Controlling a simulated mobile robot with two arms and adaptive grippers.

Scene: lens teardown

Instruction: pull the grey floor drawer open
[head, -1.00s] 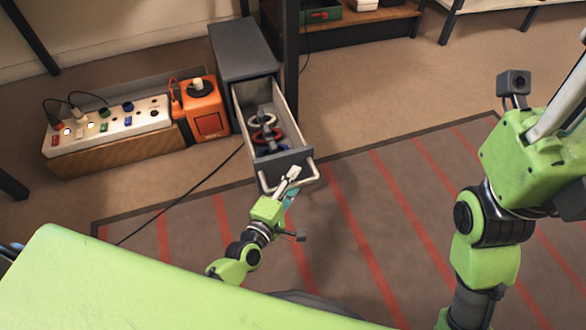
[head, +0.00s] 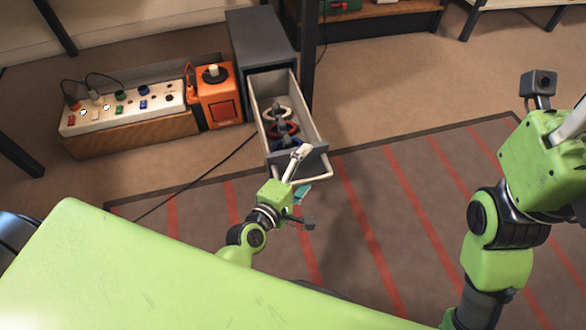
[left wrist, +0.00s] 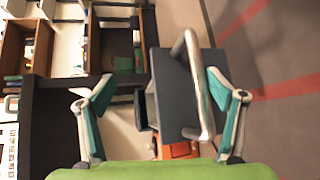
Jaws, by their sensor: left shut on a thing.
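The grey floor drawer (head: 312,110) stands well out of its dark grey cabinet (head: 262,40), and its inside shows. Several ring-shaped parts, white, red and blue, lie in it. A pale bar handle (head: 328,176) is on its front. In the left wrist view the handle (left wrist: 193,65) runs between the two teal-padded fingers, nearer the right one, before the grey front panel (left wrist: 176,92). My right arm (head: 500,235) stands at the right; its gripper is out of view.
An orange box (head: 218,105) and a white switch panel (head: 125,110) on a wooden base stand left of the cabinet. A dark post rises right of it. A black cable (head: 190,182) crosses the floor. The striped mat (head: 400,215) before the drawer is clear.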

